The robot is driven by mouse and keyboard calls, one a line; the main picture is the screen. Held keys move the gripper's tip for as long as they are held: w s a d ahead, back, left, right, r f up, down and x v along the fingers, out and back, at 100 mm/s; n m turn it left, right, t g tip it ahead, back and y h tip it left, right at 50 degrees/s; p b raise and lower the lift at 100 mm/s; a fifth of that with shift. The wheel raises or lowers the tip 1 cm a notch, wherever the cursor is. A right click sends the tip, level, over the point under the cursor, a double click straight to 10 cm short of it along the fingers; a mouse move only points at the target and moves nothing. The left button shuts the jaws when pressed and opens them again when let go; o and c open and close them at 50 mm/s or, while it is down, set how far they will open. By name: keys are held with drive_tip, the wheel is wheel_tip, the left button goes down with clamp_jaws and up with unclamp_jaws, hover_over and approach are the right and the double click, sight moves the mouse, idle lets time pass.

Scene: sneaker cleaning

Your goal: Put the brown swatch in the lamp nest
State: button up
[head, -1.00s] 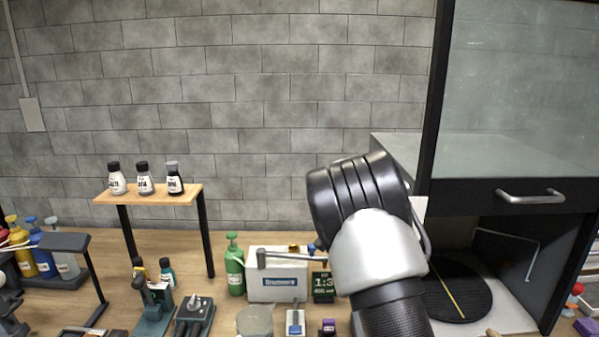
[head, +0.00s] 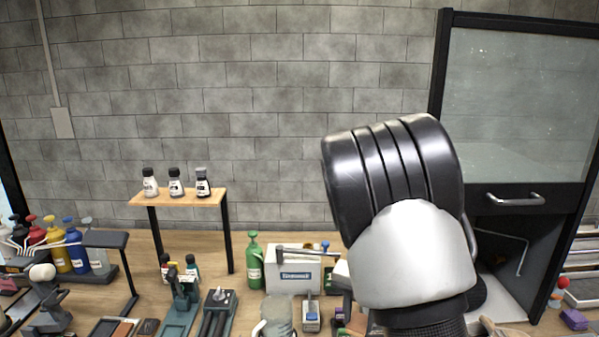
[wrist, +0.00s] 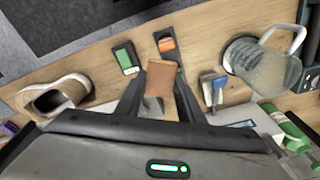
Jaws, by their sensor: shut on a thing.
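My gripper (wrist: 158,98) shows in the wrist view, with its dark fingers shut on a brown swatch (wrist: 161,74). The swatch sticks out past the fingertips, above the wooden worktop. A greyish piece shows between the fingers below it; I cannot tell what it is. In the head view my arm hides the gripper and the held swatch. I cannot make out the lamp nest with certainty in either view.
In the wrist view, a sneaker (wrist: 52,97) lies left, a green-screened device (wrist: 125,58) and an orange-topped block (wrist: 166,42) lie ahead, and a clear jug (wrist: 262,65) stands right. A green bottle (head: 255,263) and small shelf (head: 180,197) show in the head view.

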drive_tip(key=s+r+n+p, duration=0.1)
drive_tip(key=s+n, duration=0.4)
drive_tip(key=s, duration=0.2)
drive_tip(key=shift+s+r+p, duration=0.2)
drive_tip(key=shift+r+p, duration=0.1)
drive_tip(key=shift+p, duration=0.1)
drive_tip(key=shift+a, duration=0.1)
